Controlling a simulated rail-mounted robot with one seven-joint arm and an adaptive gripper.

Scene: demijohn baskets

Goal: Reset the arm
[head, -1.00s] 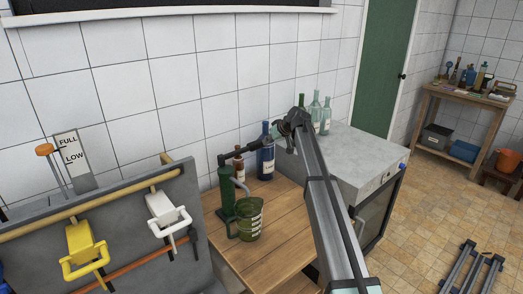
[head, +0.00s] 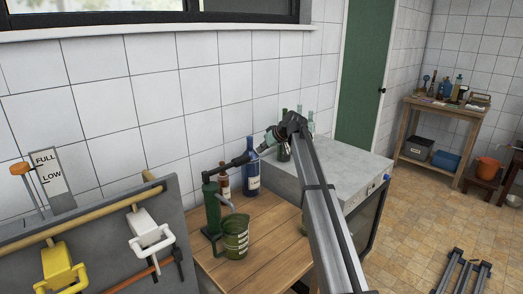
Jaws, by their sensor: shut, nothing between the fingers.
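My arm rises from the bottom edge to an elbow high in the middle of the head view. From there its end reaches left and down over the wooden table. My gripper (head: 262,147) is small and partly lost against the bottles behind it; its fingers appear shut with nothing held. It is close to the outer end of the black handle of a green pump (head: 211,208). I cannot tell whether it touches the handle or the blue bottle (head: 252,170) behind.
A green jug (head: 235,238) and a brown bottle (head: 224,184) stand by the pump on the wooden table (head: 262,263). A grey cabinet (head: 347,176) with bottles is to the right. A grey panel (head: 100,222) with yellow and white clamps is at left. The tiled floor at right is largely open.

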